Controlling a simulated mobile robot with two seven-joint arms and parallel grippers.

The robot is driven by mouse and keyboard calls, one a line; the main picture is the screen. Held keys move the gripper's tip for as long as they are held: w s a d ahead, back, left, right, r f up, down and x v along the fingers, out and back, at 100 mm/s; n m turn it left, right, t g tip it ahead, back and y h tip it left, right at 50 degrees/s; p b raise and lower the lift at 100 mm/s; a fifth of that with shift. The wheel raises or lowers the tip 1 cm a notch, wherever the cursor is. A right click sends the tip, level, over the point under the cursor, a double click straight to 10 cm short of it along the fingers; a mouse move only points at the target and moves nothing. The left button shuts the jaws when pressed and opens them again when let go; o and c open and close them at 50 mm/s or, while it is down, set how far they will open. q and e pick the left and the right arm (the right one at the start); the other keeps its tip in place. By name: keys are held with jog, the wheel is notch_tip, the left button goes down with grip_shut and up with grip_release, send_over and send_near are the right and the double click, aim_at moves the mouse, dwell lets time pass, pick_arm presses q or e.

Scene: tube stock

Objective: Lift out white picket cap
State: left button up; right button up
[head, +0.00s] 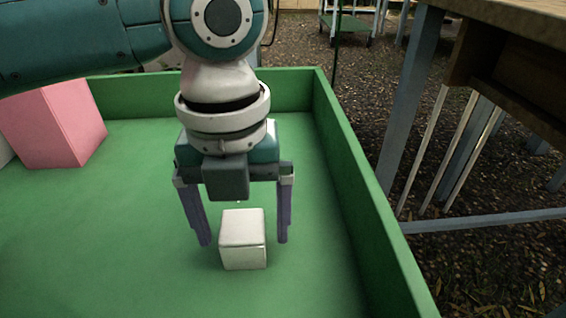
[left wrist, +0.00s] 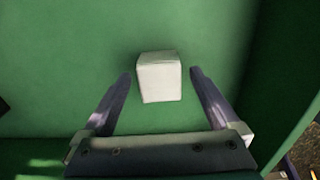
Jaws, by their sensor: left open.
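The white picket cap (head: 243,241) is a small white block on the green floor of a green-walled tray (head: 388,240). My left gripper (head: 243,243) is open and points down over it, with one purple finger to each side in the head view. In the left wrist view the cap (left wrist: 159,77) sits between and slightly beyond the fingertips of the left gripper (left wrist: 160,74), with gaps on both sides. No contact shows. My right gripper is in neither view.
A pink block (head: 55,125) stands in the tray at the left, with part of a pale object at the frame edge. The tray's right wall runs close to the gripper. A wooden table (head: 510,20) stands outside at the right. The tray floor at front left is clear.

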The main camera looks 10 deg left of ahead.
pick_arm(q)
jog(key=shift+f, duration=0.3)
jog(key=shift+r, duration=0.1)
jog(key=c, duration=1.4)
